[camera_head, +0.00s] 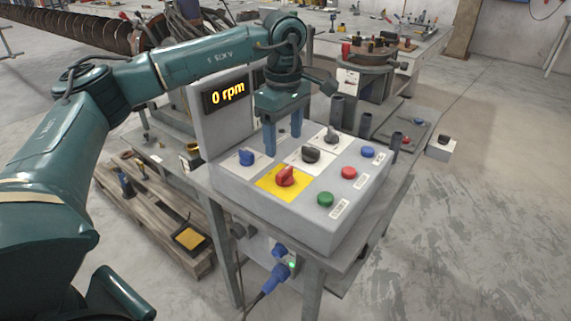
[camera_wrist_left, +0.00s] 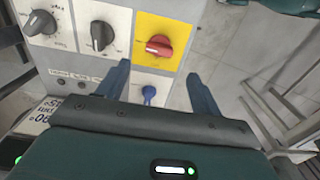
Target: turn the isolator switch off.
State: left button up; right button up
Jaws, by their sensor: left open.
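The isolator switch is a red rotary knob (camera_head: 285,176) on a yellow plate (camera_head: 270,185), on the top of a grey control box (camera_head: 330,222). The red knob also shows in the left wrist view (camera_wrist_left: 158,45), beyond the fingertips. My left gripper (camera_head: 283,146) is open and empty, pointing down above the box, behind the red knob and apart from it. In the left wrist view its blue fingers (camera_wrist_left: 160,78) stand wide apart, with a blue knob (camera_wrist_left: 149,93) seen between them. My right gripper is not in view.
Beside the red knob are a blue knob (camera_head: 247,158), a black knob (camera_head: 311,154) and a grey knob (camera_head: 332,135). Green (camera_head: 325,199), red (camera_head: 349,173) and blue (camera_head: 368,152) buttons line the right side. A display (camera_head: 226,94) reading 0 rpm stands behind the box.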

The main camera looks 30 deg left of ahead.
aim_at(284, 170)
pick_arm(q)
notch_tip(284, 170, down, 8)
jog(key=shift+c, duration=0.3)
jog(key=c, duration=0.9)
jog(key=shift+c, duration=0.2)
